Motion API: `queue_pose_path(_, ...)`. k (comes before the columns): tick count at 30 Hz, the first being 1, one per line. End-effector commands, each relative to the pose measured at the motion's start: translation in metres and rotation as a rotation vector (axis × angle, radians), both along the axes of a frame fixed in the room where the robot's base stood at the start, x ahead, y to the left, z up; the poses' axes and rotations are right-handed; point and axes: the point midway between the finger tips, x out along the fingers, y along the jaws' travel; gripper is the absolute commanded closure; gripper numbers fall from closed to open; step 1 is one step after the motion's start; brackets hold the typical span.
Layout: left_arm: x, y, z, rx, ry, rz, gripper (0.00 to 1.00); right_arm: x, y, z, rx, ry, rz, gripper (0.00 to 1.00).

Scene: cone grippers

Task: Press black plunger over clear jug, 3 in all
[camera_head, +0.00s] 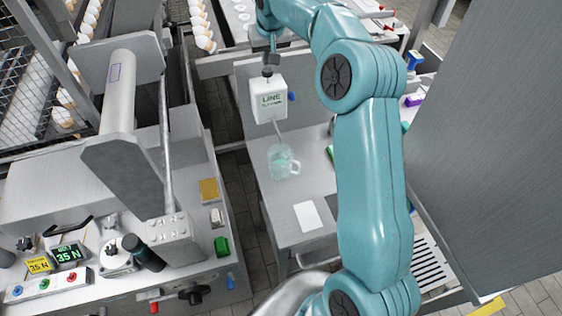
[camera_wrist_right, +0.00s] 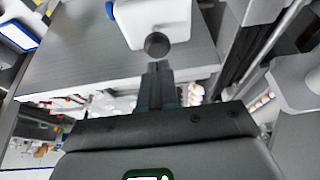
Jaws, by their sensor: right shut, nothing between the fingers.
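The jug stands upright below and looks pale green inside. My right gripper (camera_wrist_right: 158,70) is shut and empty, its tips close to the plunger; contact is unclear. My left gripper is out of view.
A white card (camera_head: 307,216) lies on the bench in front of the jug. A machine with a control box (camera_head: 165,240) and displays stands at left. A large grey panel (camera_head: 480,140) closes the right side. Egg rows (camera_head: 200,25) are at the back.

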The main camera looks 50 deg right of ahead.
Motion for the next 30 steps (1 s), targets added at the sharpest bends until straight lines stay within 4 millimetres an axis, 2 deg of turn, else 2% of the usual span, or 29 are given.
queue_pose_path(1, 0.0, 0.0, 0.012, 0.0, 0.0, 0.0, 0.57, 0.0, 0.0, 0.012, 0.0, -0.001, 0.0, 1.0)
queue_pose_path(4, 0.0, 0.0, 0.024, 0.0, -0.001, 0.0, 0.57, 0.0, 0.0, 0.024, 0.0, -0.001, 0.0, 1.0)
queue_pose_path(6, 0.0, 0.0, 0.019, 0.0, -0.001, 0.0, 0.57, 0.001, 0.0, 0.027, -0.001, -0.003, 0.0, 1.0)
queue_pose_path(14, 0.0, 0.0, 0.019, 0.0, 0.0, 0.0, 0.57, 0.001, 0.0, 0.051, 0.0, -0.002, 0.0, 1.0)
queue_pose_path(30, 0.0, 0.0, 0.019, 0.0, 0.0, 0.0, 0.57, 0.0, 0.0, 0.056, 0.0, 0.0, 0.0, 1.0)
